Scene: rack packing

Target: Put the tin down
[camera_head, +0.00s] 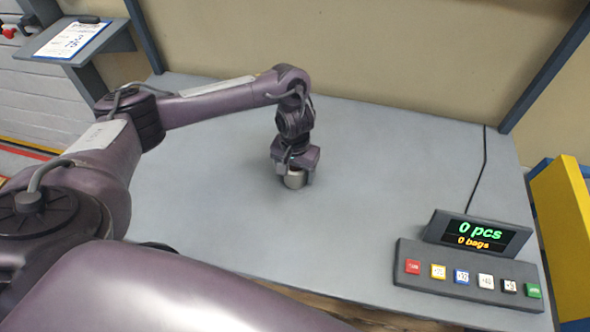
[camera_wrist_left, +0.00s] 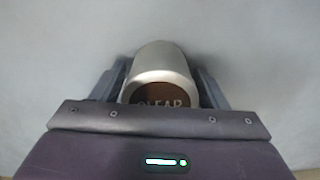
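A silver tin (camera_head: 295,180) is at the middle of the grey tabletop, under my left wrist. In the left wrist view the tin (camera_wrist_left: 162,62) shows a brown face with light letters, partly cut off by the gripper body. My left gripper (camera_head: 296,183) points down, with one finger along each side of the tin; in the left wrist view both fingers (camera_wrist_left: 162,85) appear to press on it. The tin's base is at or very close to the tabletop; I cannot tell whether it touches. My right gripper is not in view.
The grey table (camera_head: 400,180) is clear around the tin. A button panel (camera_head: 470,276) with a display (camera_head: 478,234) reading "0 pcs, 0 bags" sits at the right front. A yellow panel (camera_head: 565,225) stands beyond the right edge. A clipboard shelf (camera_head: 75,42) is at upper left.

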